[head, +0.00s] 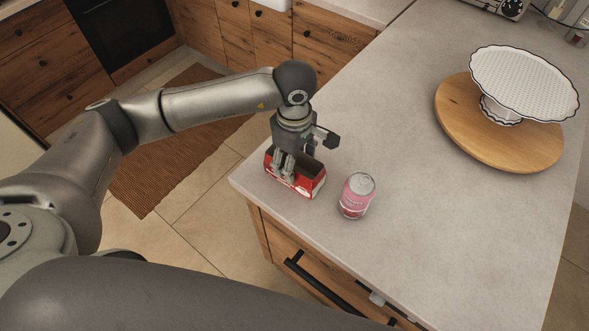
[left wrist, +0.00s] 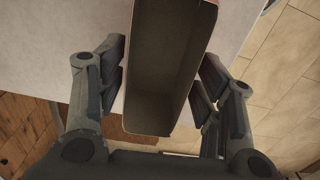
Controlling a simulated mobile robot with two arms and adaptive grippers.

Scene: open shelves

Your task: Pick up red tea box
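The red tea box (head: 309,187) stands near the front left corner of the counter in the head view. It is a red carton with an open top and a dark inside. In the left wrist view the open box (left wrist: 160,70) lies between the two fingers, its grey-brown inside showing. My left gripper (head: 290,165) is down at the box, its fingers on either side of the walls; it also shows in the left wrist view (left wrist: 163,85). The fingers are apart and very close to the walls; firm contact is not clear. My right gripper is not in view.
A pink can (head: 356,197) stands just right of the box. A white cake stand (head: 524,82) sits on a round wooden board (head: 464,135) at the far right. The counter (head: 440,230) between them is clear. The counter's left edge is close to the box.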

